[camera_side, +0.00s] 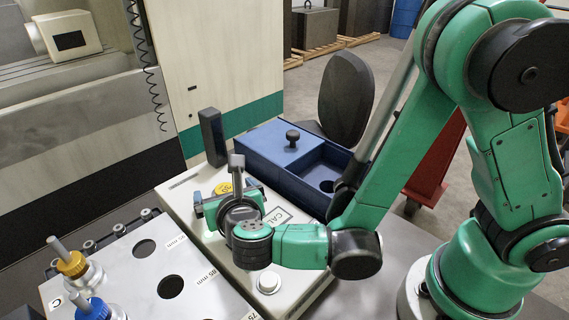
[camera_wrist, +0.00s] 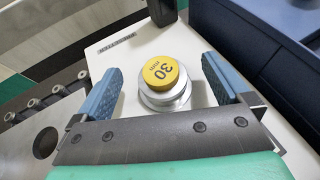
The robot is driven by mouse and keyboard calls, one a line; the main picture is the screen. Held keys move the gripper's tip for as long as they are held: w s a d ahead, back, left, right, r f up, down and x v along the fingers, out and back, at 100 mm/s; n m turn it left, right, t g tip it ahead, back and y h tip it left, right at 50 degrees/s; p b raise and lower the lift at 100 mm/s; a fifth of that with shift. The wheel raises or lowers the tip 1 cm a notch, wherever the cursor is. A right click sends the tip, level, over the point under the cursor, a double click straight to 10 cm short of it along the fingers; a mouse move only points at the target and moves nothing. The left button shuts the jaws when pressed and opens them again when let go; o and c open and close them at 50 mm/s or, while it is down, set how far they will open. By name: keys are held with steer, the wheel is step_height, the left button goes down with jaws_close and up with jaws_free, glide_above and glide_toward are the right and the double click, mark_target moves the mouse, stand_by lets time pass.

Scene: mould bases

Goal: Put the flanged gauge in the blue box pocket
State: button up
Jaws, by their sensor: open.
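The flanged gauge (camera_wrist: 166,86) has a yellow top marked 30 mm and a silvery, stepped round body. It stands upright on the pale CAL unit; in the side view its yellow top (camera_side: 224,188) shows just behind my gripper. My gripper (camera_wrist: 163,70) is open, with one blue-padded finger on each side of the gauge and a visible gap to both. My gripper also shows in the side view (camera_side: 225,194), low over the unit. The blue box (camera_side: 252,151) stands behind and to the right. Its open pocket (camera_side: 325,170) has a round hole in its floor.
The pale CAL unit (camera_side: 185,200) carries a black post (camera_side: 213,136) and a white button (camera_side: 268,282). A knobbed lid (camera_side: 292,146) covers the box's left part. At front left, a plate with holes (camera_side: 140,275) holds yellow-topped (camera_side: 72,264) and blue-topped (camera_side: 92,309) pieces.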

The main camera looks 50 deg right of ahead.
steer(key=shift+x, duration=0.8)
jaws_close()
steer(key=shift+r, duration=0.15)
step_height(320, 180, up, 19)
steer(key=w+d+n+y, duration=0.1)
steer(key=w+d, duration=0.1)
steer(key=d, duration=0.9)
steer(key=shift+w+d+r+t, duration=0.2)
steer(key=shift+d+r+t, duration=0.1)
steer(key=shift+d+r, duration=0.1)
